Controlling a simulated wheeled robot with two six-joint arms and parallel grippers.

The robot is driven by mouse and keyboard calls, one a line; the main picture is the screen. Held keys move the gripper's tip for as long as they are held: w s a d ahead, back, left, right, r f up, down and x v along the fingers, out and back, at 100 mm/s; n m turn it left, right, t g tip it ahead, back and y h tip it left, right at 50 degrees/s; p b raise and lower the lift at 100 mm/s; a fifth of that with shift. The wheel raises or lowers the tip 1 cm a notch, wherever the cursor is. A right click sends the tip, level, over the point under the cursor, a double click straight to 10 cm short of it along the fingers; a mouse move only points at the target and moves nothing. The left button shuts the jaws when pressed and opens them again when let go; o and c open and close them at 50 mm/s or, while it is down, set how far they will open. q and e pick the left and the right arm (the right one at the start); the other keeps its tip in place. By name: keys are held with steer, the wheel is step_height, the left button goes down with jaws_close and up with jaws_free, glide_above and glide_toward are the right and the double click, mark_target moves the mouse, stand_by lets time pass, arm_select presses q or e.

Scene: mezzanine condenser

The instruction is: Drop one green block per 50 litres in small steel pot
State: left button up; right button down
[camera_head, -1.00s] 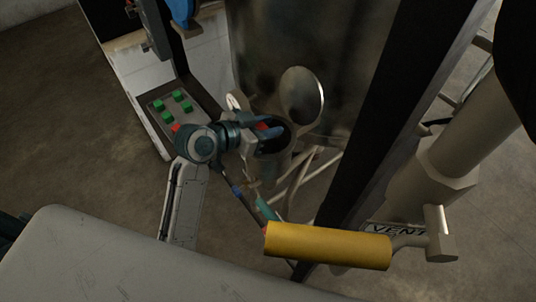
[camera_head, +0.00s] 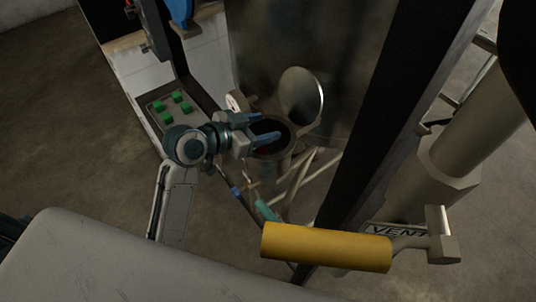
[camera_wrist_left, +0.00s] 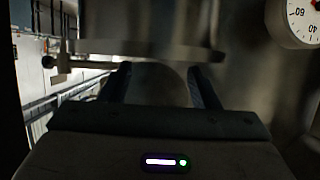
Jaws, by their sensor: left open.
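Several green blocks (camera_head: 176,96) sit on a grey tray (camera_head: 152,97) at the left. A small round steel pot (camera_head: 275,155) with a dark opening stands in front of the big steel vessel; its inside is too dark to make out contents. My left gripper (camera_head: 268,127) is open over the pot's opening, with nothing visible between its fingers. In the left wrist view its two fingers (camera_wrist_left: 161,85) are spread apart. A round dial (camera_wrist_left: 307,18) shows partly there, with 60 and 40 readable; its needle is not clear. My right gripper is not in view.
A round steel disc (camera_head: 301,96) stands up behind the pot, against the big steel vessel (camera_head: 310,40). A dark post (camera_head: 385,130) rises at the right.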

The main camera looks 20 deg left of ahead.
arm_select(q)
steer(key=b+v, duration=0.1)
steer(key=v, duration=0.8)
steer(key=shift+d+f, duration=0.1)
steer(key=shift+d, duration=0.05)
